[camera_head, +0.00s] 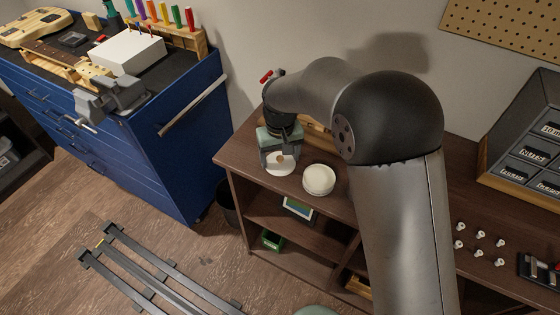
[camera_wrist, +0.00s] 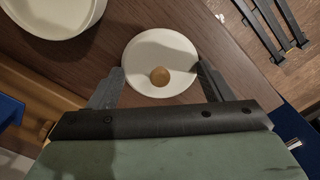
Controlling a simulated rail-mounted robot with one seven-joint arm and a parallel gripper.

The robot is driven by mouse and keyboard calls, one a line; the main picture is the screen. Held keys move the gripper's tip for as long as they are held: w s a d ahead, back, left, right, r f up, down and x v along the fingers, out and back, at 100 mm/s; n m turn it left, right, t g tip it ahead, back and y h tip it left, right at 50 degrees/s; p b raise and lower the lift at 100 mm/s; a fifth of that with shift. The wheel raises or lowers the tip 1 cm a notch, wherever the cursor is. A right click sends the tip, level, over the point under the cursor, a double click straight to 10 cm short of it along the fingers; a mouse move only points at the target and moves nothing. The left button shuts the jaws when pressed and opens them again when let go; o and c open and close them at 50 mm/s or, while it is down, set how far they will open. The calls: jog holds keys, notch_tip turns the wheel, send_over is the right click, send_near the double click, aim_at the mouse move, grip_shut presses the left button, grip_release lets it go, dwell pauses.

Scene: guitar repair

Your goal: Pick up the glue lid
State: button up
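The glue lid is a white round disc with a small tan knob in the middle. It lies on the brown bench top, below my gripper in the head view (camera_head: 281,167) and at the centre top of the wrist view (camera_wrist: 160,45). My gripper (camera_wrist: 160,67) is open, with one dark finger on each side of the lid's near part and the knob between them. It also shows in the head view (camera_head: 280,158), partly covering the lid. I cannot tell whether the fingers touch the lid. A white round pot (camera_head: 318,179) stands beside the lid; it shows in the wrist view (camera_wrist: 55,15).
The brown bench (camera_head: 240,150) has its edge close to the lid. A wooden piece (camera_head: 316,131) lies behind my gripper by the wall. Several small white pegs (camera_head: 480,235) and a grey drawer cabinet (camera_head: 530,140) are at right. A blue tool cabinet (camera_head: 165,160) stands at left.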

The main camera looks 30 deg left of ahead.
grip_shut()
jog(key=shift+f, duration=0.1)
jog(key=shift+d, duration=0.1)
jog(key=shift+s, duration=0.1)
